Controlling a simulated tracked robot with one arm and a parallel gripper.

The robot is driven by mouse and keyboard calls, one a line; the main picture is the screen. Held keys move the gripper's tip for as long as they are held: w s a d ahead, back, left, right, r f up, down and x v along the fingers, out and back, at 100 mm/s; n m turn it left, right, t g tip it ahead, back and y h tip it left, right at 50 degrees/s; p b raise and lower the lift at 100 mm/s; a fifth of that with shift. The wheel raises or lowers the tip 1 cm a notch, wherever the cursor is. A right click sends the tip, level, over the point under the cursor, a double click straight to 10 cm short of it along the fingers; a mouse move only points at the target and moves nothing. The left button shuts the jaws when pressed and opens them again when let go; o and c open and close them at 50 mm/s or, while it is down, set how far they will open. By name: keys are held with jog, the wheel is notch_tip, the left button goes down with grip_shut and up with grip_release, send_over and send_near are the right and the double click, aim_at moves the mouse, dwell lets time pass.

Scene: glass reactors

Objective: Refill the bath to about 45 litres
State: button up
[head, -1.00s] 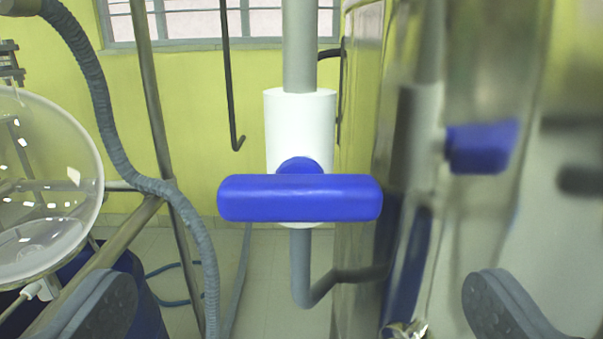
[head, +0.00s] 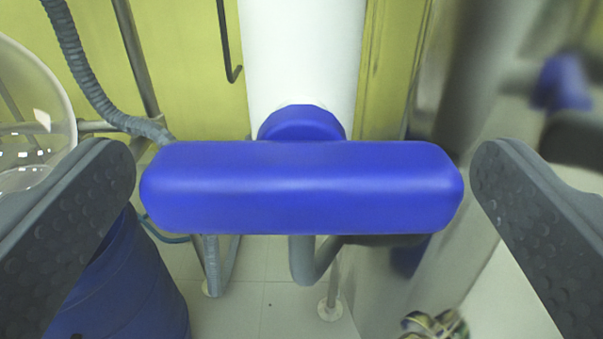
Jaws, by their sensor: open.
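A blue valve handle (head: 300,188) lies crosswise, level, in the middle of the head view. It sits on a round blue hub in front of a white valve body (head: 303,60) on an upright pipe. A grey pipe bends away below it. My gripper (head: 302,180) is open, with one dark finger at each end of the handle. Small gaps show between the fingertips and the handle ends, wider on the left than on the right only slightly, if at all. The bath itself cannot be made out for sure.
A shiny metal vessel wall (head: 440,150) stands close on the right and mirrors the blue handle. A glass vessel (head: 35,110) is at the left edge, with a grey corrugated hose (head: 88,75) beside it. A blue drum (head: 130,285) stands below left. Pale floor shows beneath.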

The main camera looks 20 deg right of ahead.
jog(key=c, duration=1)
jog(key=shift+n, duration=0.3)
jog(key=n+b, duration=0.2)
jog(key=n, duration=0.1)
jog(key=shift+f+n, duration=0.2)
jog(key=shift+n, duration=0.1)
jog(key=n+b, duration=0.2)
jog(key=n, duration=0.1)
jog(key=shift+n, duration=0.3)
jog(key=shift+a+n+b, duration=0.15)
jog(key=shift+n+b, duration=1.25)
jog(key=shift+n, duration=0.5)
